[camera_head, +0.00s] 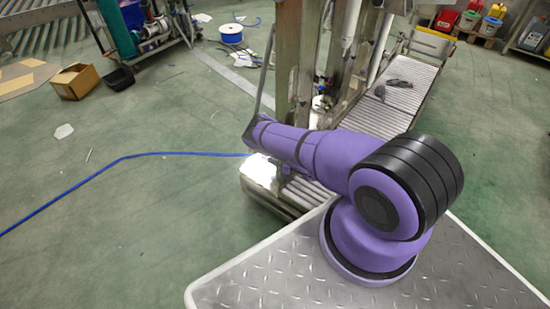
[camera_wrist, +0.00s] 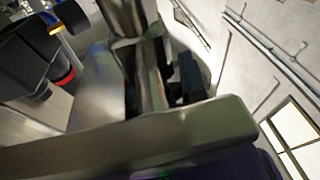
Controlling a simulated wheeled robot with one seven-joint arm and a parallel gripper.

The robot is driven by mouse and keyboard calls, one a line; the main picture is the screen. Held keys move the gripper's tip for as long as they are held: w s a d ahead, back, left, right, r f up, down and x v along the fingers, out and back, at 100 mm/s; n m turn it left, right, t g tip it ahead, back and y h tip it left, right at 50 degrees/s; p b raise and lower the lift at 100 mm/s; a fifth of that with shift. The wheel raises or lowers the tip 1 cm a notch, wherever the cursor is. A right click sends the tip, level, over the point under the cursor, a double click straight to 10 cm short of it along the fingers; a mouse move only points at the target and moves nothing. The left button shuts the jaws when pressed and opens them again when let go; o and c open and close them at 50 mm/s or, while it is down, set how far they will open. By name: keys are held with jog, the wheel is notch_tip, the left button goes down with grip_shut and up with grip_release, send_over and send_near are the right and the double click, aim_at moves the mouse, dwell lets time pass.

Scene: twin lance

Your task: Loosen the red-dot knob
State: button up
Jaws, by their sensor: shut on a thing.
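My purple arm reaches left over the metal frame in the head view. My gripper (camera_head: 251,131) is a small dark shape at its far end, beside the steel post. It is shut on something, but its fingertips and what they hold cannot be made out. The wrist view shows a large dark body with a red ring (camera_wrist: 65,77) at left and a dark round part with an orange mark (camera_wrist: 70,17) above it. I cannot tell whether either is the red-dot knob. No red dot is clearly visible.
A blurred metal bar (camera_wrist: 130,140) crosses the wrist view close to the camera. In the head view, a steel post (camera_head: 296,65) stands just beyond the arm's end, and a roller conveyor (camera_head: 385,112) runs behind. A blue cable (camera_head: 120,160) lies on open green floor.

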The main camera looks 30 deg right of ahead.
jog(key=o, duration=0.9)
jog(key=shift+v, duration=5.4)
